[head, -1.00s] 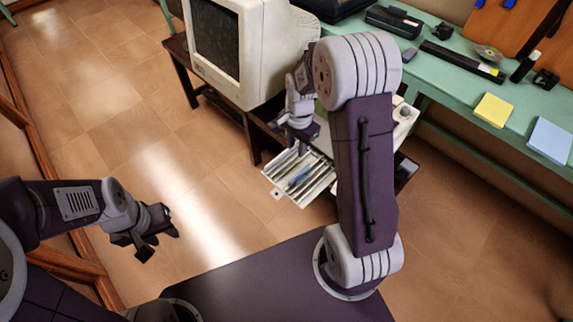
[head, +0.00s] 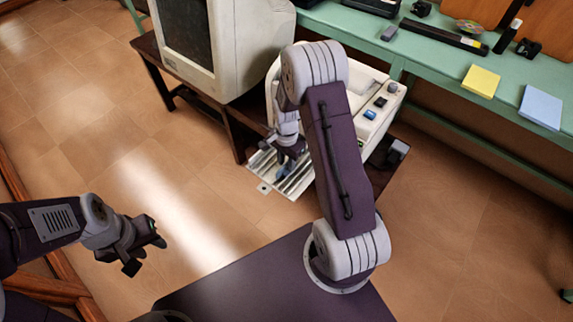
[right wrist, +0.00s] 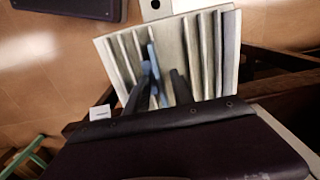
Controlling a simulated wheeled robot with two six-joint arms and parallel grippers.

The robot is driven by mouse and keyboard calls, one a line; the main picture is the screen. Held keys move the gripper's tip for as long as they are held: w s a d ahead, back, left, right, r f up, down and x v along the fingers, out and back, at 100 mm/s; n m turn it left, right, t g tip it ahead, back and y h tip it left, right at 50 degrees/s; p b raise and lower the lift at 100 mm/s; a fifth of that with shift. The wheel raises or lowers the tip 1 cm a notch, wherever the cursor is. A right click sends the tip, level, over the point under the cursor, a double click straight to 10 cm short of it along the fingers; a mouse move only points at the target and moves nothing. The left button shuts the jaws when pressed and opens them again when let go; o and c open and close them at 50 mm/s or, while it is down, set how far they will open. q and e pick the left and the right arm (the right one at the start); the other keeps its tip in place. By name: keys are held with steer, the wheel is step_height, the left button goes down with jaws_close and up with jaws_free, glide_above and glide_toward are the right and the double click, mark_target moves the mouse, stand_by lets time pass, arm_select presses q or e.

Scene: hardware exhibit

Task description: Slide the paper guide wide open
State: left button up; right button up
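The printer (head: 352,98) is a cream machine with a slatted paper tray (head: 268,166) sticking out at its front. A blue paper guide (head: 284,170) stands among the pale slats. It also shows as a blue strip in the right wrist view (right wrist: 153,62). My right gripper (head: 288,158) is down at the tray. In the right wrist view its two dark fingers (right wrist: 161,80) are apart, with the blue guide between them, close to the left finger. Contact cannot be made out. My left gripper (head: 146,252) hangs open and empty over the floor at the left.
A bulky monitor (head: 188,38) stands on a dark wooden table (head: 234,124) left of the printer. A green bench (head: 435,62) with yellow and blue pads runs behind. Open tiled floor lies left of the tray. My right arm hides part of the printer.

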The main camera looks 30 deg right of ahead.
steer(key=shift+f, duration=0.25)
jaws_close()
stand_by(1.3)
